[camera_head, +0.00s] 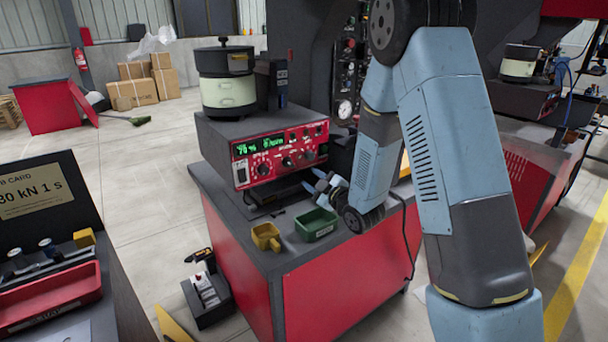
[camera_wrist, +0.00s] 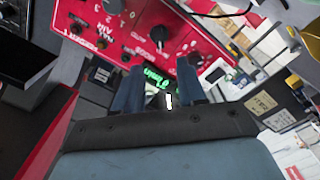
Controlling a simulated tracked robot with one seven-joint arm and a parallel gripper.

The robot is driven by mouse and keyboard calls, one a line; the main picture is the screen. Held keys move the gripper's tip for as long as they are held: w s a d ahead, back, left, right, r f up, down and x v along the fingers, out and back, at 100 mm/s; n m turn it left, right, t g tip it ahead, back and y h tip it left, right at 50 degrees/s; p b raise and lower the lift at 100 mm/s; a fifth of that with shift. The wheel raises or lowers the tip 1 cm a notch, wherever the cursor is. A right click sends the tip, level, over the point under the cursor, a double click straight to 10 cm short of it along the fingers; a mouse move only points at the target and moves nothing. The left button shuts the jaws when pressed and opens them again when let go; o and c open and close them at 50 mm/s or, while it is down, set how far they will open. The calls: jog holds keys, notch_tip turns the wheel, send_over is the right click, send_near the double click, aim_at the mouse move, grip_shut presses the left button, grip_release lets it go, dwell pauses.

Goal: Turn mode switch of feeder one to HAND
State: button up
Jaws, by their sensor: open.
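The feeder control box has a red front panel (camera_head: 280,152) with a lit green display (camera_head: 260,143) and several dark knobs. The wrist view shows the same panel (camera_wrist: 140,22) tilted, with a black knob (camera_wrist: 158,33) just beyond the fingertips and more knobs towards the upper left. The labels are too small or blurred to tell surely which knob is the mode switch or where it points. My gripper (camera_head: 314,181) is open and empty, in front of the panel's lower right part. In the wrist view its two fingers (camera_wrist: 160,78) stand apart, with nothing between them.
A round bowl unit (camera_head: 227,80) stands on the box. A second feeder (camera_head: 520,95) stands at the right. Floor at the left is mostly clear.

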jog(key=shift+v, duration=1.4)
jog(key=s+d+r+m+g+h, duration=0.2)
jog(key=s+d+r+m+h, duration=0.15)
jog(key=d+r, duration=0.3)
jog(key=s+d+r+m+g+h, duration=0.1)
jog(key=s+d+r+m+h, duration=0.2)
jog(key=d+r+m+h, duration=0.3)
jog(key=s+d+r+m+g, duration=0.2)
jog(key=s+r+m+g, duration=0.1)
jog(key=s, duration=1)
jog(key=s+d+r+m+g, duration=0.2)
jog(key=s+r+m+g, duration=0.1)
jog(key=s, duration=1)
jog(key=shift+s+d+r, duration=0.2)
jog(key=shift+s+r, duration=0.2)
jog(key=shift+m+h, duration=0.25)
